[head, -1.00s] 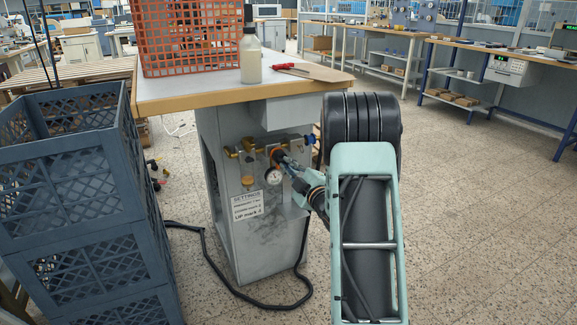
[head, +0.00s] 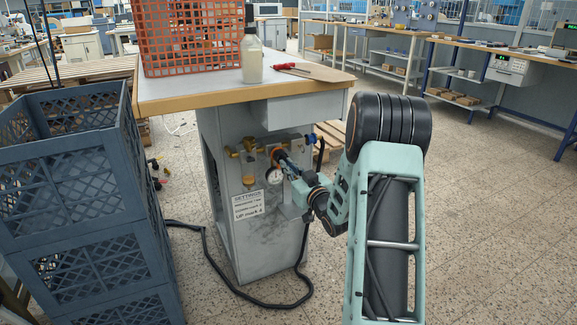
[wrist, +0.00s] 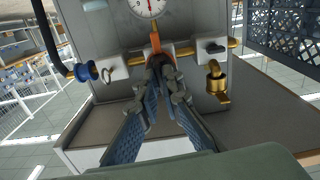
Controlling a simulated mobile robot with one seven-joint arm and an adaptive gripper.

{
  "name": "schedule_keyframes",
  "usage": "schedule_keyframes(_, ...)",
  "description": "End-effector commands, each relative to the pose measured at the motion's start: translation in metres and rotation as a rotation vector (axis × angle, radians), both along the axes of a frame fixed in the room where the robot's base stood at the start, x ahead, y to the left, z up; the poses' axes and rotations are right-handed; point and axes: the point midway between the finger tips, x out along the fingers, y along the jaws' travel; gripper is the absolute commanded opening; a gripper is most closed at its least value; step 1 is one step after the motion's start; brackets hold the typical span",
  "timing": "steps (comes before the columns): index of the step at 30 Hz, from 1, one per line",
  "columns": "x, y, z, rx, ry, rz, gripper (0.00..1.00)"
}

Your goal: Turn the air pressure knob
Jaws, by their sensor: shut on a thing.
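The air pressure knob (head: 275,156) is on the front of the grey machine cabinet (head: 262,230), on the brass pipe just above the round gauge (head: 275,176). My gripper (head: 283,161) reaches it from the right and is shut on it. In the wrist view my two blue fingers (wrist: 161,66) converge on the knob, which they mostly hide. An orange part (wrist: 155,44) shows between the fingertips and the white gauge (wrist: 148,6). How far the knob is turned cannot be told.
A brass lock-like fitting (wrist: 217,82) and a blue knob (wrist: 86,71) sit on either side of the gripper. Stacked dark crates (head: 75,200) stand left. The tabletop (head: 190,92) overhangs above. A black hose (head: 235,290) lies on the floor. Floor at right is clear.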

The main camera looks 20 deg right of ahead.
Motion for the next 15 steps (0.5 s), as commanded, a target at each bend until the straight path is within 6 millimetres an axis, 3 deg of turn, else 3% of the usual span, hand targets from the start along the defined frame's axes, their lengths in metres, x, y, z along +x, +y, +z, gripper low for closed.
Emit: schedule_keyframes(15, -0.0010, 0.0015, 0.0005, 0.495, 0.021, -0.002, 0.00)
